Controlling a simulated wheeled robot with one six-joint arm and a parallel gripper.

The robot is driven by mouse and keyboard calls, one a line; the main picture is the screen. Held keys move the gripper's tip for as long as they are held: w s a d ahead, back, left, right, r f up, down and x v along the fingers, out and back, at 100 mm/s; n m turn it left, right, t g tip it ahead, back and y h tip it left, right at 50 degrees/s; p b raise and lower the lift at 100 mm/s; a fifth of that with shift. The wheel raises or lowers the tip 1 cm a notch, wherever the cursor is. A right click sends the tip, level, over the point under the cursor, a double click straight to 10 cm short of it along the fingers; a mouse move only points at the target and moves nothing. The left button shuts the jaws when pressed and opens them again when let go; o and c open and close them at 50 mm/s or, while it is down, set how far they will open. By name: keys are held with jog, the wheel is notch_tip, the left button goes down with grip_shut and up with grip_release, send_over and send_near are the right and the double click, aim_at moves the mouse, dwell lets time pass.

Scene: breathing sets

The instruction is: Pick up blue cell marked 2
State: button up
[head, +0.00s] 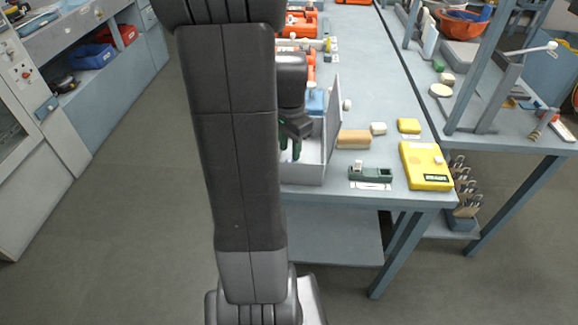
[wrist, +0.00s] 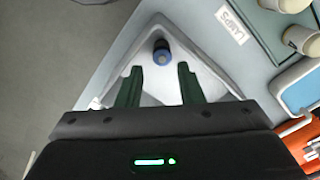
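In the head view my gripper (head: 291,150) reaches down into the box (head: 303,174) at the bench's near edge; the cell is hidden there by my arm and the box walls.
The box's raised lid (head: 333,118) stands to the right of my gripper. Right of it are a tan block (head: 353,139), a green device (head: 371,174) and a yellow case (head: 426,166).

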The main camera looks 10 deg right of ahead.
aim_at(290, 161)
jog(key=shift+w+f, duration=0.15)
jog(key=shift+f, duration=2.9)
grip_shut()
